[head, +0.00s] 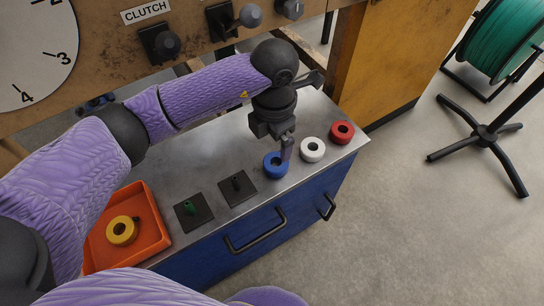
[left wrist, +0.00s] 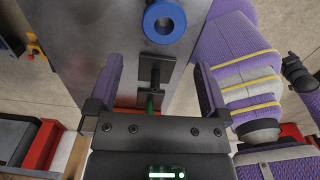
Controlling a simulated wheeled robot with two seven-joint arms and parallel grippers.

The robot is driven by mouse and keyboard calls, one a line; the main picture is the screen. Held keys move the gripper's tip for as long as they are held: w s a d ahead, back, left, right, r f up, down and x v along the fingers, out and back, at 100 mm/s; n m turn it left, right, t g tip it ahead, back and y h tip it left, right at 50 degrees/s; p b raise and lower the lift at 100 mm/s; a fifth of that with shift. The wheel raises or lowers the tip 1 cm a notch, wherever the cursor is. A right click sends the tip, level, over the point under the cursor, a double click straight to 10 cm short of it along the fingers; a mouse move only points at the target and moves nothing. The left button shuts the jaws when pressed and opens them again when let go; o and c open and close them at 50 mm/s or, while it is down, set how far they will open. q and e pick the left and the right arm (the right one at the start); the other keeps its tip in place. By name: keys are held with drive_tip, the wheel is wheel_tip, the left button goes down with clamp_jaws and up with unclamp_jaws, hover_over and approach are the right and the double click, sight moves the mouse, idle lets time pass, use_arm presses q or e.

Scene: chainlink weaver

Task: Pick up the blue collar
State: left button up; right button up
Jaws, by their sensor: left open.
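The blue collar (head: 270,172) lies flat on the grey metal top of the cabinet, with its hole facing up. My left gripper (head: 287,148) points down close above it, and a finger overlaps the collar's right side in the head view. In the left wrist view the blue collar (left wrist: 149,22) is at the top, past the tips of my open left gripper (left wrist: 158,65). Nothing is between its fingers. Whether a finger touches the collar, I cannot tell. My right gripper is not in view.
A white collar (head: 304,154) and a red collar (head: 342,139) lie to the right. Two dark plates with a black peg (head: 236,184) and a green peg (head: 190,208) stand left. An orange tray (head: 155,215) holds a yellow collar (head: 122,241). A panel with knobs stands behind.

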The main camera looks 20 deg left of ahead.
sight(276, 161)
use_arm(q)
drive_tip(key=f+b, duration=0.1)
drive_tip(key=f, duration=0.2)
drive_tip(key=f+b, duration=0.4)
drive_tip(key=f, duration=0.1)
drive_tip(key=shift+d+f, duration=0.3)
drive_tip(key=shift+r, duration=0.2)
drive_tip(key=shift+c, duration=0.5)
clamp_jaws()
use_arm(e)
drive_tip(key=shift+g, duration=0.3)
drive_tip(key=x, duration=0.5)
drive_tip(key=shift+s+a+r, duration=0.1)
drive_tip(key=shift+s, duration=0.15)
